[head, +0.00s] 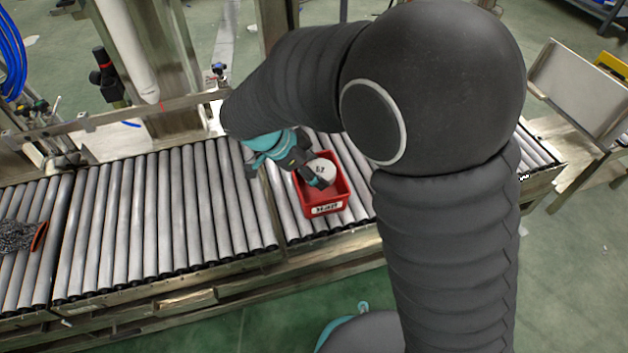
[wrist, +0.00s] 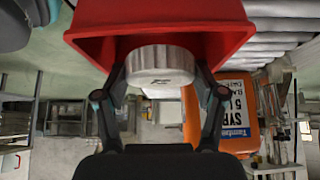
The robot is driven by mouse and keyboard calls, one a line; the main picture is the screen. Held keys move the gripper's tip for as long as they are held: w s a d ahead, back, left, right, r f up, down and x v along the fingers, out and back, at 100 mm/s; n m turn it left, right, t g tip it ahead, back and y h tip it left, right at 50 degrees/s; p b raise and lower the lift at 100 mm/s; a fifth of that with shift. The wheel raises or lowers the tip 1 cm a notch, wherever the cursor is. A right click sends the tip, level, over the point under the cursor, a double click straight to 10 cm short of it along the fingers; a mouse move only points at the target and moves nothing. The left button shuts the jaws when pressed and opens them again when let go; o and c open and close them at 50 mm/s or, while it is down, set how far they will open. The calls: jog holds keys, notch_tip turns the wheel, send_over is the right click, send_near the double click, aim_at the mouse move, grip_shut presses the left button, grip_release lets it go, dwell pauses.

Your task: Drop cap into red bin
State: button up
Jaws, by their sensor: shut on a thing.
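The cap (head: 321,169) is white and round, with a dark marking on its top. My gripper (head: 312,178) is shut on the cap, which appears over the red bin (head: 339,206) in the head view. In the wrist view the cap (wrist: 160,66) sits between the two fingertips of my gripper (wrist: 160,92), with its ribbed side showing. The red bin (wrist: 160,12) fills the top of the wrist view behind the cap. I cannot tell how far the cap is from the bin's floor.
The red bin stands on a roller conveyor (head: 180,210). A dark mesh item with an orange rim (head: 38,237) lies on the rollers at the far left. An orange container with a white label (wrist: 228,112) shows in the wrist view.

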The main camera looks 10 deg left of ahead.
aim_at(324, 191)
jog(key=shift+a+f, duration=0.1)
jog(key=shift+f, duration=2)
jog(key=shift+f+b, duration=0.6)
jog(key=shift+b, duration=0.55)
jog(key=o, duration=1)
jog(key=shift+r+p, duration=0.9)
jog(key=shift+p, duration=0.25)
jog(key=v, duration=1.1)
jog(key=shift+s+a+p, duration=0.25)
jog(key=shift+p, duration=0.15)
jog(key=shift+r, duration=0.15)
